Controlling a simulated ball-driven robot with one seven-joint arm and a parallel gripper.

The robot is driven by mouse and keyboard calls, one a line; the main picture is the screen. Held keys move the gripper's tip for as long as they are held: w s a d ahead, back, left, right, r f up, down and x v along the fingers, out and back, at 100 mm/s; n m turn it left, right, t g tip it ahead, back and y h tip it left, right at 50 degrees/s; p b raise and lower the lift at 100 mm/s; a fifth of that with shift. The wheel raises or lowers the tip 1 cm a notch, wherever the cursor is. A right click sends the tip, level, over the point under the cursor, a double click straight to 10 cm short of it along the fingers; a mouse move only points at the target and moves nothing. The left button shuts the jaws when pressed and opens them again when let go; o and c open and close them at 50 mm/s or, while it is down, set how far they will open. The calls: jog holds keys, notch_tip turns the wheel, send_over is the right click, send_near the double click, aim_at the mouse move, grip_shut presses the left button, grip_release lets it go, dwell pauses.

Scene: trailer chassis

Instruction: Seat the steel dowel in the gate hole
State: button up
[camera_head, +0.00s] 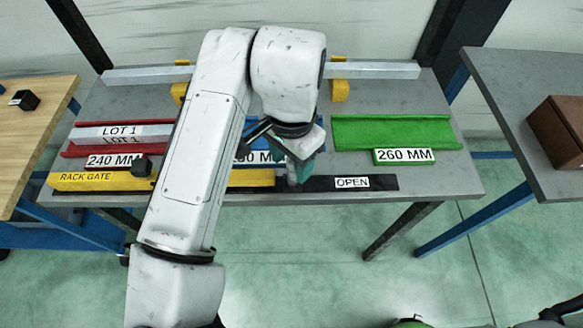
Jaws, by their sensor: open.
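The yellow rack gate (100,181), labelled RACK GATE, lies along the front of the grey table, partly hidden behind my arm. A dark strip labelled OPEN (378,183) continues to its right. My gripper (296,172) is low over the join of the gate and this strip, pointing down. A small grey piece shows at its fingertips; I cannot tell whether it is the steel dowel. The gate hole cannot be made out. A black knob (141,167) stands on the gate left of my arm.
A long grey bar (385,70) rests on yellow supports behind. A brown box (560,130) sits on the right table.

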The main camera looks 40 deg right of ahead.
notch_tip(320, 180, up, 6)
jog(key=shift+f, duration=0.1)
dwell(0.7)
